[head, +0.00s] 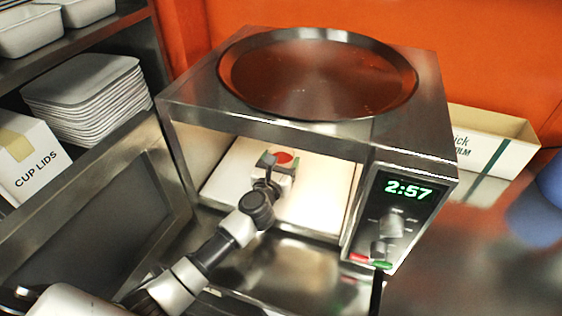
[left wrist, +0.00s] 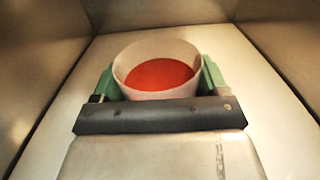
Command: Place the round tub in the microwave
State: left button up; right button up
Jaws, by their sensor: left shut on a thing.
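The round tub (head: 287,171) is white with red contents and is inside the open microwave (head: 300,135). My left gripper (head: 272,166) reaches in through the front opening and is shut on the tub. In the left wrist view, the tub (left wrist: 160,52) sits upright between the green fingers of my left gripper (left wrist: 158,80), one on each side. The pale microwave floor (head: 225,180) lies under it; I cannot tell if the tub touches it. The microwave door (head: 85,215) is swung open to the left. My right gripper is not in view.
A large round metal tray (head: 318,75) lies on top of the microwave. The control panel (head: 398,210) reads 2:57. Stacked white trays (head: 85,95) and a cup lids box (head: 25,160) are on the left shelves. An open carton (head: 490,140) stands at right.

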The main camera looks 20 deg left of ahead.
pick_arm(q)
jog(key=shift+f, duration=0.15)
jog(key=o, duration=1.1)
jog(key=shift+r, duration=0.3)
jog(key=s, duration=0.8)
jog(key=s+b, duration=0.1)
jog(key=s, duration=0.3)
jog(key=shift+a+f, duration=0.1)
jog(key=shift+a, duration=0.15)
